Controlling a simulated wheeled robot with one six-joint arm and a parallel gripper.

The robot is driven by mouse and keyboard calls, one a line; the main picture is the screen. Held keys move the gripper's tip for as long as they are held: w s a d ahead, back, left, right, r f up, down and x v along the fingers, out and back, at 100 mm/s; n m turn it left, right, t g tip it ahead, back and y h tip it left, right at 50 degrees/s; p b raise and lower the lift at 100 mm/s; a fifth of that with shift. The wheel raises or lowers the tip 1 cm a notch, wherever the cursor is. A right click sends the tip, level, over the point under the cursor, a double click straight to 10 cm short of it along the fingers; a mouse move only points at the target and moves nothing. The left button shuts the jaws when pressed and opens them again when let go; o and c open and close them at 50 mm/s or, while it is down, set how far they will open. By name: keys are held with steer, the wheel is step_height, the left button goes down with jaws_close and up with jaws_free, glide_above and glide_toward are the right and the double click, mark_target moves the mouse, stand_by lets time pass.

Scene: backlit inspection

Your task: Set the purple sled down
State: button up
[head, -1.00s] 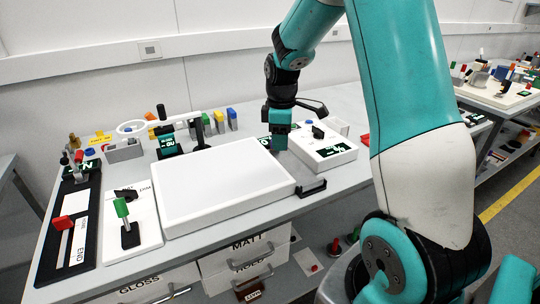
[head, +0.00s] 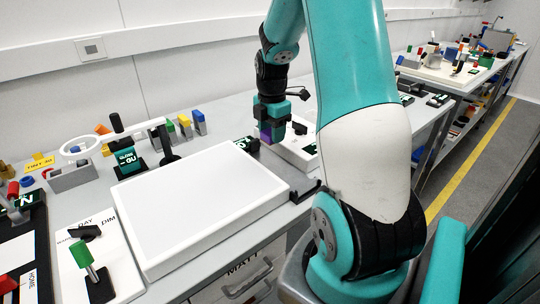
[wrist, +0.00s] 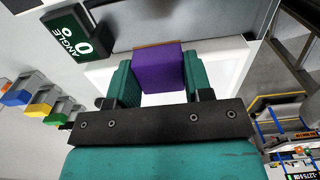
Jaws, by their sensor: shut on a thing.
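The purple sled (wrist: 160,70) is a small purple block between the two teal fingers of my gripper (wrist: 160,85) in the wrist view. My gripper is shut on it. In the head view my gripper (head: 272,130) points down near the back right of the white light panel, and a bit of the purple sled (head: 265,133) shows between its fingers. The sled's underside is hidden, so I cannot tell whether it touches anything.
The white light panel (head: 205,205) fills the middle of the bench. A white control box (head: 297,148) stands right of my gripper. A dark ANGLE display (wrist: 72,38) is close by in the wrist view.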

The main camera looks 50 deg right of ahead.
mark_target(271, 163)
step_height(271, 163, down, 8)
steer(key=shift+r, duration=0.1)
stand_by(0.4)
steer(key=o, duration=0.9)
steer(key=shift+o, duration=0.2)
